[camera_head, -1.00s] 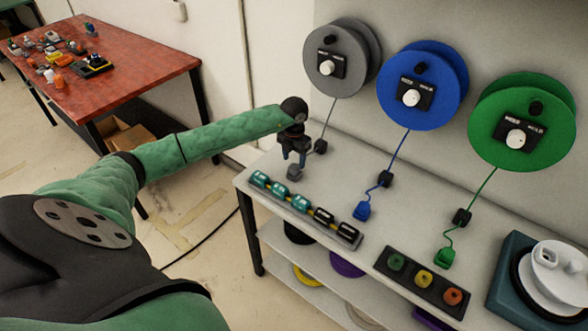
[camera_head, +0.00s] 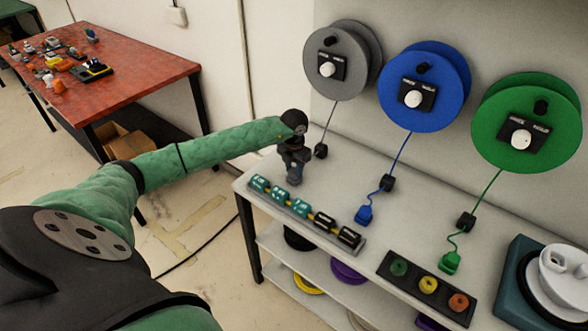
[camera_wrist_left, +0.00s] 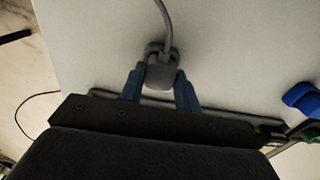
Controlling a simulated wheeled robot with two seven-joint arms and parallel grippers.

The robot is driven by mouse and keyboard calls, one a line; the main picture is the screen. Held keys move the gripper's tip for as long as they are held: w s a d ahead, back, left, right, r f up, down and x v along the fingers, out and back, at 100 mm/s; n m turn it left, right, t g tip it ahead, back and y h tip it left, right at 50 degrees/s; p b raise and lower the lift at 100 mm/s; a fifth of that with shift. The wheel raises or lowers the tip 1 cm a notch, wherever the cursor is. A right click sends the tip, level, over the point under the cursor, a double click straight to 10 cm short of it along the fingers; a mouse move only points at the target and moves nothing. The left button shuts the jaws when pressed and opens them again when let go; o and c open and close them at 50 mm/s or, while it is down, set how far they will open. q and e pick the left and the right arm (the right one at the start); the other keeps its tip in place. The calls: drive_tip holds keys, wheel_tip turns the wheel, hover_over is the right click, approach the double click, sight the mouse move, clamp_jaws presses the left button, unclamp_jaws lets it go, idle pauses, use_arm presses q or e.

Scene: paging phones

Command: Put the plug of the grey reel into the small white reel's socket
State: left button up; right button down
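The grey reel (camera_head: 342,58) is mounted on the wall panel, and its cord hangs down to the bench. Its grey plug (camera_wrist_left: 162,74) stands on the bench top between the blue fingers of my left gripper (camera_wrist_left: 160,80). The fingers are spread on either side of the plug; a narrow gap seems to show. In the head view my left gripper (camera_head: 295,177) reaches down to the bench and hides most of the plug. The small white reel (camera_head: 546,272) is at the far right, by a teal block; its socket is too small to make out clearly. My right gripper is not in view.
Blue (camera_head: 422,88) and green (camera_head: 522,122) reels hang to the right, their plugs on the bench. A strip of teal and black pieces (camera_head: 303,208) lies along the front edge. A black tray (camera_head: 427,287) holds coloured round pieces. A red table (camera_head: 120,70) stands behind left.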

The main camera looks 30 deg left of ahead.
use_arm(q)
drive_tip(key=shift+c, duration=1.2)
